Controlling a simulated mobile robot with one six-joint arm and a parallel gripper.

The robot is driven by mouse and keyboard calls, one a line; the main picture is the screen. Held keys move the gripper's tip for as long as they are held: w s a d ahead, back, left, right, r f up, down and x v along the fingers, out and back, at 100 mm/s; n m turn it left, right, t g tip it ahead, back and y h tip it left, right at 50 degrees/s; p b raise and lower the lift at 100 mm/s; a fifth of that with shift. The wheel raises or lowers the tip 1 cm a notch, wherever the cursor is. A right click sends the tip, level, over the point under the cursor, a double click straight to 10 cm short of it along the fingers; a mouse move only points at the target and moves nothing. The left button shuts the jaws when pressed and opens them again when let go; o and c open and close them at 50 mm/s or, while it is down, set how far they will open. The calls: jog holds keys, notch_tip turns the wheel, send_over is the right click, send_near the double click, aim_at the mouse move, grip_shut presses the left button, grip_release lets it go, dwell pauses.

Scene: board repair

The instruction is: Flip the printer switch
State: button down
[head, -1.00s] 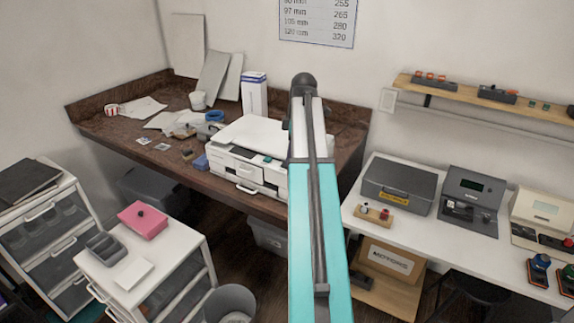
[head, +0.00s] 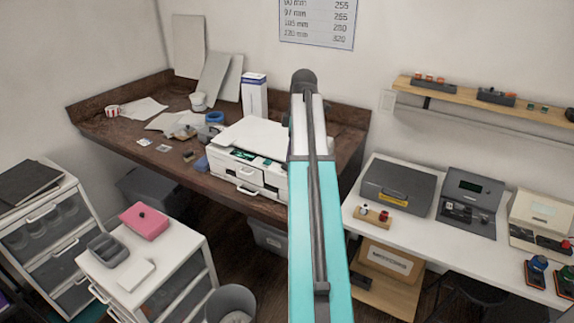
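The white printer (head: 262,132) stands on the dark brown corner desk (head: 110,130), left of my arm in the head view. Its front shows a dark opening with green parts (head: 240,155) inside and a white drawer with a handle below. I cannot make out a switch; part of the printer's right side is hidden behind my teal arm. My arm rises through the middle of the view to a dark rounded joint. My gripper is not visible; it may be hidden behind the arm.
A blue tape roll (head: 214,117), small parts and a white-and-blue box (head: 254,96) crowd the desk left of and behind the printer. A white bench (head: 440,240) with grey devices stands right. A white drawer cart (head: 150,260) and a bin (head: 229,304) stand front left.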

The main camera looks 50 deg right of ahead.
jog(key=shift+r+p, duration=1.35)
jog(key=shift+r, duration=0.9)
